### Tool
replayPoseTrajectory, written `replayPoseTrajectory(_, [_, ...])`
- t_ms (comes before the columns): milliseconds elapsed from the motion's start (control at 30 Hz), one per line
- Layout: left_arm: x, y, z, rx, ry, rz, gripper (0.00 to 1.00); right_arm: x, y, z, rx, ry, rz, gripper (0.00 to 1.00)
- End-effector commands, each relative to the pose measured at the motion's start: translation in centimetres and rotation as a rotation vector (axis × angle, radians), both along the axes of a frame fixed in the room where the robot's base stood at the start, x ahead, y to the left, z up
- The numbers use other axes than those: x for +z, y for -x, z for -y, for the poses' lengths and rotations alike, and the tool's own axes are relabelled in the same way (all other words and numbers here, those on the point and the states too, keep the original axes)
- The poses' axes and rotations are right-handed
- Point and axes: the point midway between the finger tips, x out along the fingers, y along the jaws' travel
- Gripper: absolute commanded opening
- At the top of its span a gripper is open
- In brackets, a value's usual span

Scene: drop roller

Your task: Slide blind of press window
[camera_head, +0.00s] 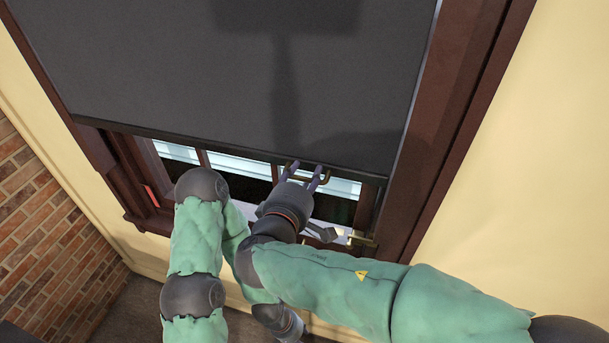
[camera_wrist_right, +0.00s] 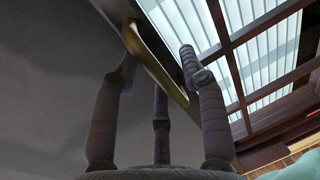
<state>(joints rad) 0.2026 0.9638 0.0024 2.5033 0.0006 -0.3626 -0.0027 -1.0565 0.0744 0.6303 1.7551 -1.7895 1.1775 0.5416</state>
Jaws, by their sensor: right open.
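The dark grey blind (camera_head: 210,75) covers most of the window, with its bottom bar (camera_head: 150,133) a little above the sill. A brass handle (camera_head: 291,168) sits on that bar. My right gripper (camera_head: 317,173) is at the handle with its fingers apart. In the right wrist view, the handle (camera_wrist_right: 152,55) runs between the open fingers of my right gripper (camera_wrist_right: 156,62); whether they touch it is not clear.
The dark wooden window frame (camera_head: 435,130) stands on both sides of the blind. White slats (camera_wrist_right: 180,25) show behind the window bars. A brick wall (camera_head: 35,215) is at the left, and a cream wall (camera_head: 540,130) at the right. My two arms are close together below the blind.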

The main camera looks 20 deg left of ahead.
Motion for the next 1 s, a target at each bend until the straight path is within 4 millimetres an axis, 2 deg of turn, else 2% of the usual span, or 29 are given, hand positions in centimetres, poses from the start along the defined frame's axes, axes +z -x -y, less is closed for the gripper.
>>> replayPoseTrajectory(100, [0.0,0.0,0.0,0.000,0.000,0.000,0.40,0.0,0.0,0.0,0.000,0.000,0.000,0.40])
replayPoseTrajectory(233, [0.0,0.0,0.0,0.000,0.000,0.000,0.40,0.0,0.0,0.0,0.000,0.000,-0.001,0.03])
replayPoseTrajectory(267, [0.0,0.0,0.0,0.000,0.000,0.000,0.40,0.0,0.0,0.0,0.000,0.000,-0.001,0.00])
replayPoseTrajectory(500, [0.0,0.0,0.0,0.000,0.000,0.000,0.40,0.1,0.0,0.0,0.000,0.000,-0.001,0.00])
replayPoseTrajectory(667, [0.1,0.0,0.0,0.000,0.000,0.000,0.40,1.4,0.0,0.0,-0.001,-0.003,0.001,0.00])
replayPoseTrajectory(867, [0.6,0.0,0.0,0.000,0.000,0.000,0.40,6.0,0.0,0.0,0.000,-0.010,0.006,0.00])
replayPoseTrajectory(1000, [1.3,0.0,0.0,0.000,0.000,0.000,0.40,10.7,0.2,0.0,0.000,-0.010,0.006,0.00])
